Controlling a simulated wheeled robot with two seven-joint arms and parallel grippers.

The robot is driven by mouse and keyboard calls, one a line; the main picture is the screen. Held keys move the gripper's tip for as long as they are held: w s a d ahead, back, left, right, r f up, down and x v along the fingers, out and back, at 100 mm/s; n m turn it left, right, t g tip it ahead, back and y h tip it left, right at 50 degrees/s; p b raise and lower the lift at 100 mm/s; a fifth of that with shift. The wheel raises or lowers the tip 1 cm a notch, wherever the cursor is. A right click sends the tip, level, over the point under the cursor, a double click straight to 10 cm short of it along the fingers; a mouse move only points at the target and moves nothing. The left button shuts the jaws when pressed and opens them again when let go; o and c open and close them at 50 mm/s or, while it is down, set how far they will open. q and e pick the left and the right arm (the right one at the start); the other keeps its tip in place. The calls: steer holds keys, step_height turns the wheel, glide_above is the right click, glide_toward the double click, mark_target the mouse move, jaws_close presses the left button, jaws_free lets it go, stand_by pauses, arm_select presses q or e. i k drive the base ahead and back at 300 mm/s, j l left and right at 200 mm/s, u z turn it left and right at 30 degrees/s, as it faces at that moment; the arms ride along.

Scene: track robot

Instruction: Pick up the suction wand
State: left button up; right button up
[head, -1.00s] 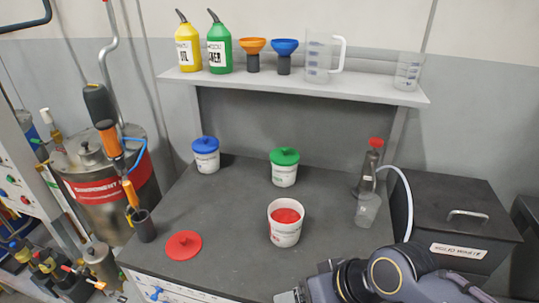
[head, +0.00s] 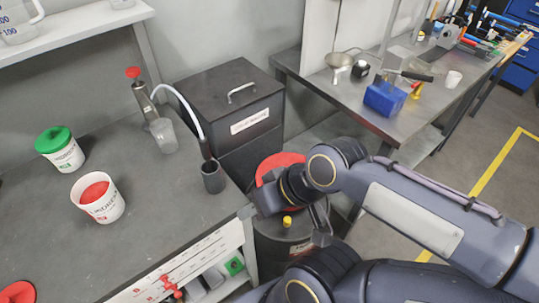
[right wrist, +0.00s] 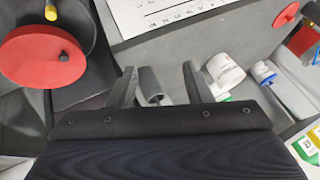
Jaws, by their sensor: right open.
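The suction wand (head: 205,149) stands upright in a dark cylindrical holder (head: 213,178) near the right edge of the grey bench. Its dark upper end shows; the lower part is hidden inside the holder. A pale hose runs from it to the metal pump bottle with a red knob (head: 142,92). My right gripper (head: 320,226) is apart from the wand, to its right and beyond the bench edge, near the drum. In the right wrist view its two fingers (right wrist: 154,86) are spread, with a grey cylinder (right wrist: 150,82) showing between them that I cannot identify surely. My left gripper is not in view.
A dark waste bin (head: 228,100) stands behind the holder. A drum with a red lid (head: 278,166) and yellow knob (head: 287,220) is right of the bench. A white tub with red contents (head: 98,198) and a clear cup (head: 164,136) stand left of the holder.

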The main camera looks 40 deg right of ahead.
mark_target(204, 145)
steer(key=z, duration=0.85)
steer(key=u, duration=0.5)
steer(key=l+u, duration=0.25)
steer(key=u, duration=0.2)
steer(key=l+u, duration=0.2)
steer(key=u, duration=0.3)
steer(key=k+l+u, duration=0.15)
steer(key=u, duration=0.3)
steer(key=k+l+u, duration=0.1)
steer(key=u, duration=0.4)
steer(key=k+l, duration=0.5)
